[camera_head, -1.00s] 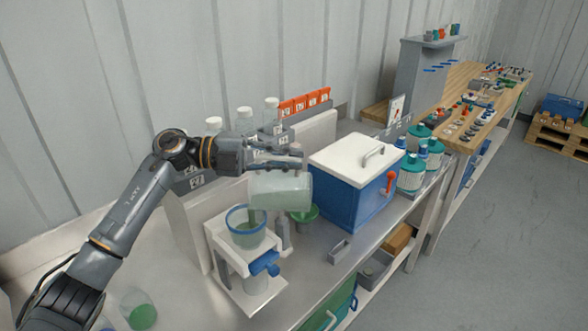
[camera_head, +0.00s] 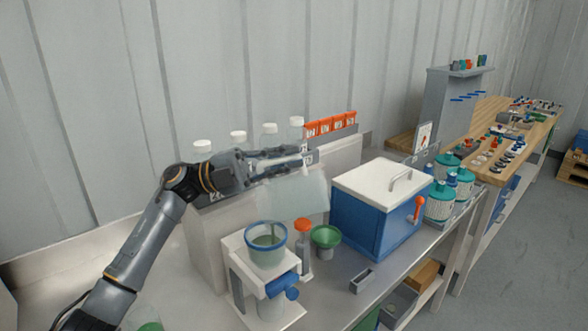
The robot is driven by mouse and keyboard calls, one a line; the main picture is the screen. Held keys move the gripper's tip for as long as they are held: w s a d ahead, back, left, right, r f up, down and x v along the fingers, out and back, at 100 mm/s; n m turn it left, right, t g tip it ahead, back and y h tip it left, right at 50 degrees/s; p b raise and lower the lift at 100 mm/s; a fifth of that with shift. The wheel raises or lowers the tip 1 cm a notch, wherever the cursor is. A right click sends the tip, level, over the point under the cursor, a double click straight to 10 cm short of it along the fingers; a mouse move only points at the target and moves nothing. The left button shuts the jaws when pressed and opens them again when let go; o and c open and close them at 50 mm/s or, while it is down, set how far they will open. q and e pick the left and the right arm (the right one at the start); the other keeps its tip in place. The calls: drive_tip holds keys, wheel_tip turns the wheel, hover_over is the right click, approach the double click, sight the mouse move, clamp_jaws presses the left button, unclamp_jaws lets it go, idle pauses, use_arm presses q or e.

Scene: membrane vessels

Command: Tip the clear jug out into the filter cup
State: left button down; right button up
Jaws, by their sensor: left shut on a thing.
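My left gripper (camera_head: 304,160) is shut on the clear jug (camera_head: 300,192) and holds it in the air, tipped over on its side. The jug looks pale and see-through. Its lower left end is above and slightly right of the filter cup (camera_head: 265,255), apart from it. The filter cup has a blue rim, stands upright on a white stand and holds greenish liquid. A faint streak shows above the cup; I cannot tell if it is liquid pouring. My right gripper is not in view.
An orange-capped bottle (camera_head: 303,236) and a green funnel (camera_head: 326,238) stand right of the filter cup. A blue cooler box (camera_head: 372,222) with a white lid is further right. White-capped bottles (camera_head: 238,138) stand behind my arm. The bench front is mostly clear.

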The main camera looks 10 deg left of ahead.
use_arm(q)
drive_tip(key=shift+s+a+h+b, duration=0.1)
drive_tip(key=shift+a+h+b, duration=0.8)
drive_tip(key=shift+b, duration=0.25)
drive_tip(key=shift+a+r, duration=0.15)
drive_tip(key=shift+a, duration=0.2)
idle(0.3)
